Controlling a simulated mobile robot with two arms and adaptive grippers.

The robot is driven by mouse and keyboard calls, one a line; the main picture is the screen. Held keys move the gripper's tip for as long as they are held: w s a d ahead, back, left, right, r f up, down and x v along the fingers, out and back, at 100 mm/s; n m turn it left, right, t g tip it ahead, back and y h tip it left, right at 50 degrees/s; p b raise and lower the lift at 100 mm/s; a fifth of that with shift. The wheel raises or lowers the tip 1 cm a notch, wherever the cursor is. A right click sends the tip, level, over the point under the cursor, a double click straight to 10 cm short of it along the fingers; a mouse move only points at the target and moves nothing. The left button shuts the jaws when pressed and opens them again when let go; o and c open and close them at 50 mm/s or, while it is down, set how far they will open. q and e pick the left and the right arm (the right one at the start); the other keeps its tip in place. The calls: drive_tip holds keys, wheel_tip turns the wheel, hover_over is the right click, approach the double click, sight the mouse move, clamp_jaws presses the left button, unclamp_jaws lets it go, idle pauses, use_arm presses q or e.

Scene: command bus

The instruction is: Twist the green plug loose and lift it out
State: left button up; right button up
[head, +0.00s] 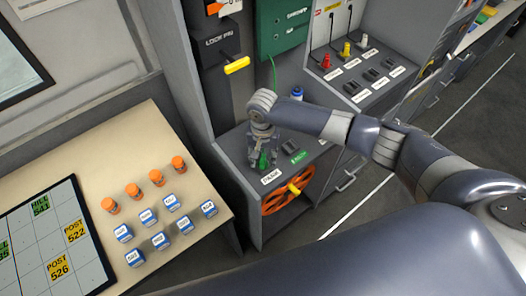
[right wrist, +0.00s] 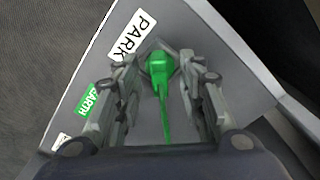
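The green plug (right wrist: 159,66) sits in a dark socket on a grey panel, beside a white PARK label (right wrist: 131,37). A thin green tail runs from it toward my wrist. My right gripper (right wrist: 160,70) is over the panel with one finger on each side of the plug. Narrow gaps show between the fingers and the plug, so it looks open around it. In the head view, my right gripper (head: 262,150) points down at the grey console, and a bit of the green plug (head: 263,160) shows below it. My left gripper is not in view.
An orange wheel (head: 287,196) is below on the console front. A green box (head: 283,28) hangs above. A tan table (head: 105,140) with orange and blue pieces stands left.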

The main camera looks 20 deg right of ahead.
drive_tip(key=shift+c, duration=0.6)
clamp_jaws()
drive_tip(key=n+p, duration=0.1)
drive_tip(key=n, duration=0.2)
drive_tip(key=shift+n, duration=0.5)
drive_tip(key=n, duration=0.4)
drive_tip(key=shift+p, duration=0.4)
